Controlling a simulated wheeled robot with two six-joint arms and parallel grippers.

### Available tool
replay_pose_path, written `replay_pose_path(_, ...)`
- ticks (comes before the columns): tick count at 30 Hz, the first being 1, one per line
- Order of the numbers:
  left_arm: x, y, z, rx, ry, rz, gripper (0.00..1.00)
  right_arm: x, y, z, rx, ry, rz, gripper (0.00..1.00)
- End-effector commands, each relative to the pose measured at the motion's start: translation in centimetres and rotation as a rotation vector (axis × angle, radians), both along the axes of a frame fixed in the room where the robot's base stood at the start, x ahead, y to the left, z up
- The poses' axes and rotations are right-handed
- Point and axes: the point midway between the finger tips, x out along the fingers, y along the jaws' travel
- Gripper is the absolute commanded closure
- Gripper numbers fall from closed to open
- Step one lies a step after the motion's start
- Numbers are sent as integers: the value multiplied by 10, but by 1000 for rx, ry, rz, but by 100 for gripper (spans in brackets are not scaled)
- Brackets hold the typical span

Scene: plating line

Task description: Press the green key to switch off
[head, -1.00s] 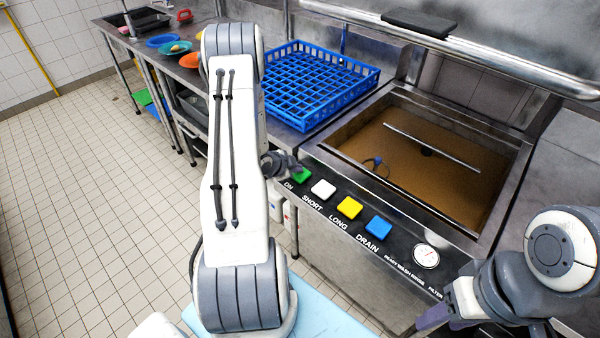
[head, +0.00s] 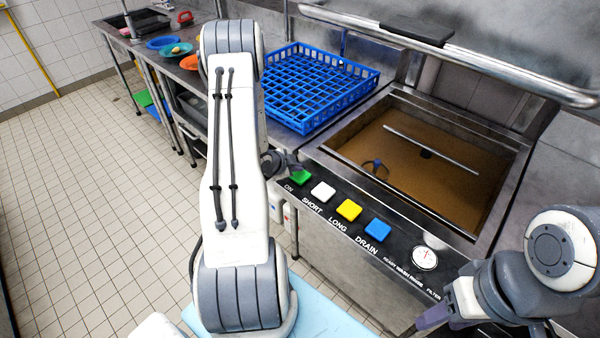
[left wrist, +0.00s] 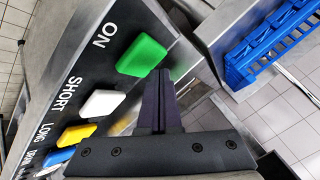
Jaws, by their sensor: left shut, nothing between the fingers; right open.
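The green key (head: 300,177) sits at the left end of the machine's dark front panel, by the word ON. It also shows in the left wrist view (left wrist: 142,55). My left gripper (head: 292,167) is shut and empty, with its tips close beside the green key. In the left wrist view the shut fingers (left wrist: 160,76) point at the key's lower right edge. I cannot tell whether they touch it. My right gripper (head: 432,318) is open at the lower right, away from the keys, and only partly visible.
White (head: 322,191), yellow (head: 348,210) and blue (head: 377,229) keys and a round gauge (head: 424,257) follow along the panel. A blue rack (head: 345,104) stands on the counter behind my left arm. The open basin (head: 450,185) holds brownish water. A raised rail (head: 480,62) crosses above.

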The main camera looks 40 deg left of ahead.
Motion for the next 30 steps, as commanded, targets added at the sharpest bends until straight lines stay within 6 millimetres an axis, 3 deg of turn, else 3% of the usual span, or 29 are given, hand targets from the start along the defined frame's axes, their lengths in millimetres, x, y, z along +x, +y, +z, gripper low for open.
replay_pose_path(9, 0, 0, 2, 0, -1, -1, 100, 0, 0, 2, 0, 0, 0, 50)
replay_pose_path(24, 0, 0, 49, 0, -1, 0, 100, 0, 0, 37, 0, 0, 0, 50)
replay_pose_path(30, 0, 0, 50, 0, -1, -1, 100, 0, 0, 37, 0, 0, 0, 50)
